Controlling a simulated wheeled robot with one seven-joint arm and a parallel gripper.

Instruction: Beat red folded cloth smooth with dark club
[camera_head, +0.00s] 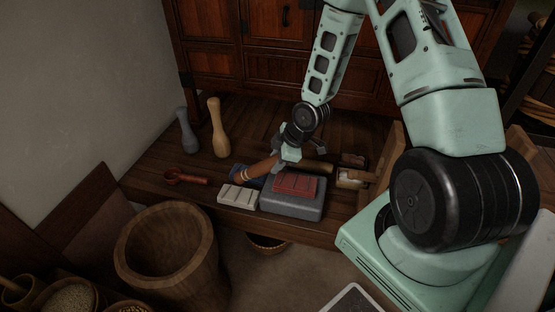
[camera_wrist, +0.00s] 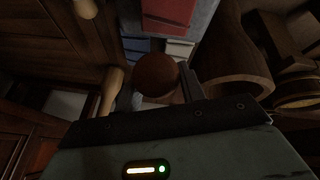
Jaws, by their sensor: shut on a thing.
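A red folded cloth (camera_head: 295,184) with pale creases lies on a grey stone block (camera_head: 294,207) at the bench's front. Both also show at the top of the wrist view, the cloth (camera_wrist: 165,14) beside the block (camera_wrist: 203,16). My gripper (camera_head: 284,160) is shut on a reddish-brown club with pale bands (camera_head: 262,168), held behind and left of the block. The club's round brown end (camera_wrist: 156,74) fills the middle of the wrist view. The club is apart from the red cloth. Its gripped part is hidden by my fingers.
A white folded cloth (camera_head: 239,196) and a blue cloth (camera_head: 248,171) lie left of the block. Grey (camera_head: 186,131) and tan (camera_head: 217,130) pestles stand back left. A large wooden tub (camera_head: 168,245) stands in front.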

